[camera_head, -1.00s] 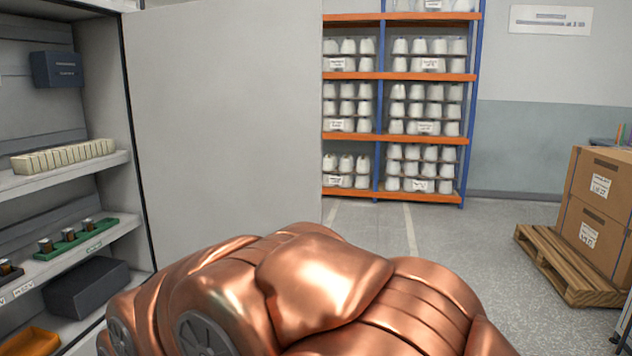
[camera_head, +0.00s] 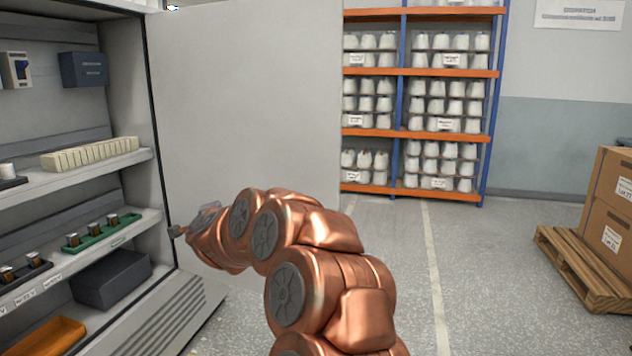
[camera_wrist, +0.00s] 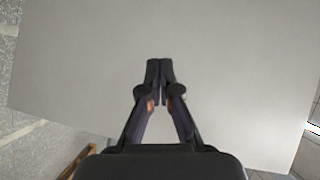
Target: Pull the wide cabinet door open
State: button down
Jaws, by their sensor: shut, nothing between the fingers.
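The wide cabinet door (camera_head: 245,100) is a plain light grey panel. It stands swung well out from the right side of the open cabinet (camera_head: 128,80). In the wrist view the door (camera_wrist: 230,50) fills most of the picture behind my fingers. My gripper (camera_wrist: 159,64) is shut with its fingertips together and nothing between them. In the head view my gripper (camera_head: 178,232) is small, at the door's lower left near the cabinet's opening. I cannot tell whether the fingertips touch the door. No handle shows on the visible face.
Cabinet shelves hold a cream row of blocks (camera_head: 90,154), a green bobbin tray (camera_head: 103,232), a dark box (camera_head: 110,279) and an orange bin (camera_head: 45,338). A cone rack (camera_head: 420,134) stands behind. Cartons (camera_head: 612,215) sit on a pallet (camera_head: 570,262) at right. The floor between is clear.

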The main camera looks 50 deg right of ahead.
jog(key=s+d+m+g+h, duration=0.4)
jog(key=s+d+m+h, duration=0.1)
jog(key=d, duration=0.6)
jog(key=m+g+h, duration=0.2)
jog(key=m+g, duration=0.2)
jog(key=m, duration=0.1)
send_near(319, 179)
jog(key=shift+p+x, duration=1.1)
jog(key=shift+x, duration=2.45)
jog(key=shift+s, duration=0.1)
